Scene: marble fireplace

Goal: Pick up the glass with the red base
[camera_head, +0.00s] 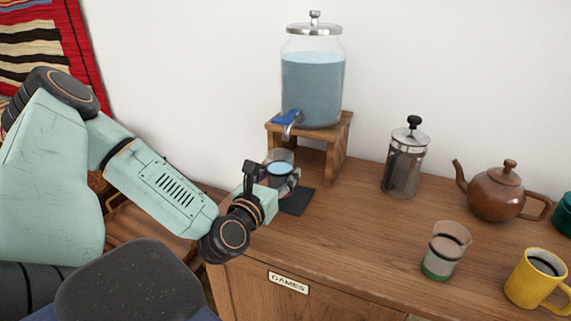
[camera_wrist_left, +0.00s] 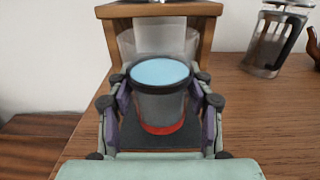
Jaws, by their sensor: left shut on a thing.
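The glass with the red base (camera_wrist_left: 160,95) stands between the fingers of my left gripper (camera_wrist_left: 160,108) in the left wrist view. My right gripper is not in view.
A blue-filled dispenser (camera_head: 312,88) with a blue tap stands on a wooden stand (camera_head: 338,143) close behind the glass. A French press (camera_head: 404,165), brown teapot (camera_head: 496,190), green-based glass (camera_head: 445,250) and yellow mug (camera_head: 533,278) stand to the right. The wooden top (camera_head: 350,240) between is clear.

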